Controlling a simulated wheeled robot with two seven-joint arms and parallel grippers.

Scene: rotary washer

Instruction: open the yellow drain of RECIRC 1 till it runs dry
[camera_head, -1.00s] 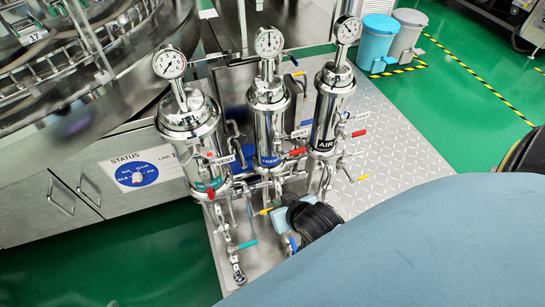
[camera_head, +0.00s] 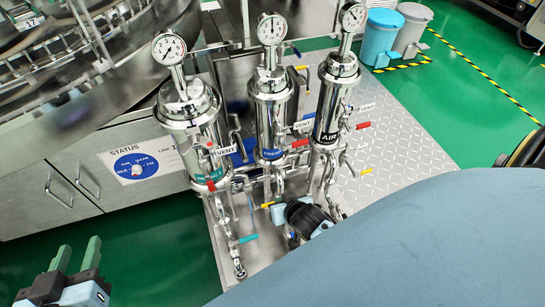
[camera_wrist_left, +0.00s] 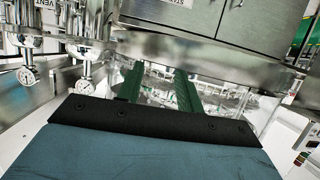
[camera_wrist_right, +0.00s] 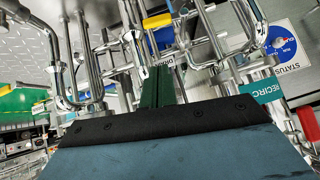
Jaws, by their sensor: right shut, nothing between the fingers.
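The housing with the teal RECIRC label (camera_head: 210,180) is the leftmost of three steel housings; its label also shows in the right wrist view (camera_wrist_right: 262,88). A yellow handle (camera_head: 266,206) sits on the low pipework between the left and middle housings. A yellow handle (camera_wrist_right: 157,21) also shows just beyond my right fingertips in the right wrist view, apart from them. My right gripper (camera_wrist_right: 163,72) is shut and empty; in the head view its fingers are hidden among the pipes. My left gripper (camera_head: 78,254) is open and empty, over the green floor at lower left.
The middle FRESH housing (camera_head: 270,120) and right AIR housing (camera_head: 335,95) stand close by. A teal handle (camera_head: 248,238), red handles and another yellow handle (camera_head: 366,171) stick out. Pipes crowd my right gripper. The tread plate (camera_head: 405,140) is clear at right.

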